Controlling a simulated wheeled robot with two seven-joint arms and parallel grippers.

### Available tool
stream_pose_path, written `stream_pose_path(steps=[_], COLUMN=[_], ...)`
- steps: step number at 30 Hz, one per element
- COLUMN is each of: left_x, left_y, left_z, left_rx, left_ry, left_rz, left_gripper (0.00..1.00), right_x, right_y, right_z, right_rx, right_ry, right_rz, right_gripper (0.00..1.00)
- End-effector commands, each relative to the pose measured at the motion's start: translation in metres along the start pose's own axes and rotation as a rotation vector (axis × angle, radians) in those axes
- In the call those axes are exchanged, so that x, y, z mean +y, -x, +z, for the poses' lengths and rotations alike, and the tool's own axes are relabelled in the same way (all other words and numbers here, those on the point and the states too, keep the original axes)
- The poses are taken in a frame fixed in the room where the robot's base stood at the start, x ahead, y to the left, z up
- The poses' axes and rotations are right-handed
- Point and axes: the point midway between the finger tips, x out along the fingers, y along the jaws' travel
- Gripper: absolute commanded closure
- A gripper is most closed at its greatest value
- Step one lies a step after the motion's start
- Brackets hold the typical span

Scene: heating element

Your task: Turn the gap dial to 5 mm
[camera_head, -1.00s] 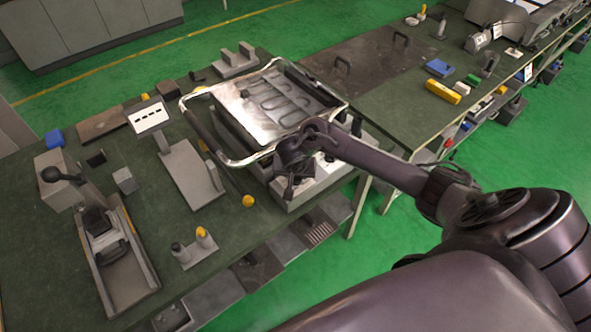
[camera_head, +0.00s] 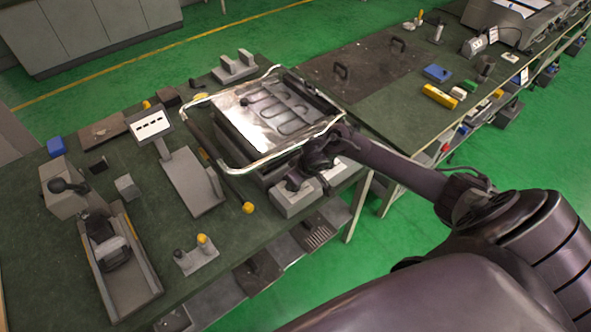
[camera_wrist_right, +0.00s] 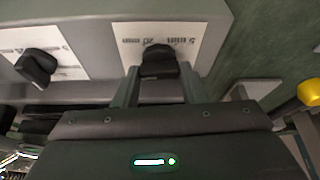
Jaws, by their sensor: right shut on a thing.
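The gap dial (camera_wrist_right: 158,62) is a small black knob on a white label with mm markings, seen in the right wrist view. My right gripper (camera_wrist_right: 160,84) has a finger on each side of the knob and is shut on it. Part of the knob is hidden by the fingers, and I cannot tell exactly which mark it points at. In the head view my right gripper (camera_head: 308,183) is at the front panel of the grey heating unit (camera_head: 294,203), below the metal tray. My left gripper is not in view.
A second black knob (camera_wrist_right: 36,66) sits on its own white label beside the gripped one. A metal tube frame (camera_head: 262,158) surrounds the heating unit's top. A yellow-ended rod (camera_head: 248,207) lies to the left. The dark plate (camera_head: 365,65) behind is mostly bare.

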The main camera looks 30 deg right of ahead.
Motion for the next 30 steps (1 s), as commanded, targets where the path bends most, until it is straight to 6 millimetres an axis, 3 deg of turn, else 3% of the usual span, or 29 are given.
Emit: stream_pose_path(steps=[18, 30], left_x=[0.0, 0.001], left_y=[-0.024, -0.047], left_z=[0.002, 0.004], left_rx=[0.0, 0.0], left_ry=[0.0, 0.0], left_rz=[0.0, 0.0], left_gripper=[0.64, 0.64], right_x=[0.005, 0.006], right_y=[-0.004, -0.004], right_z=[0.001, 0.001], right_rx=[-0.005, -0.006], right_ry=[0.536, 0.775], right_rz=[-0.221, -0.321], right_gripper=[0.85, 0.85])
